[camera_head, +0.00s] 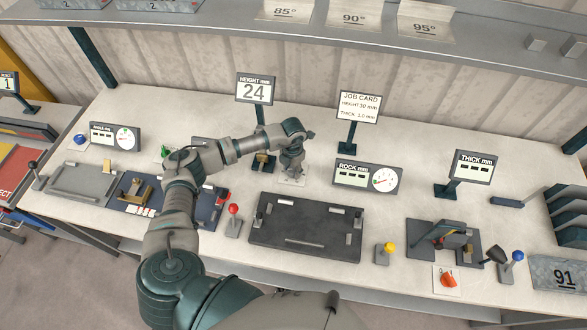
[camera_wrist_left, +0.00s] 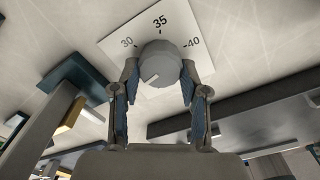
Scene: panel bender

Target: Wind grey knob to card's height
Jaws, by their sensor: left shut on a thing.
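The grey knob (camera_wrist_left: 162,58) shows in the left wrist view, on a white dial plate (camera_wrist_left: 124,40) marked 30, 35 and 40. A pale mark on its face points to the lower left. My left gripper (camera_head: 291,172) reaches down over it, its fingers shut on the knob's two sides; in the head view the gripper hides the knob. The height display (camera_head: 256,90) reads 24. The job card (camera_head: 358,106) reads height 30 mm and a thickness that looks like 2.0 mm. My right gripper is not in view.
A dark flat bed (camera_head: 306,240) lies in front of the knob, with a red-topped lever (camera_head: 233,220) at its left and a yellow-topped one (camera_head: 384,253) at its right. The rock display (camera_head: 367,177) stands close to the right of my gripper. A grey shelf (camera_head: 330,38) runs above.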

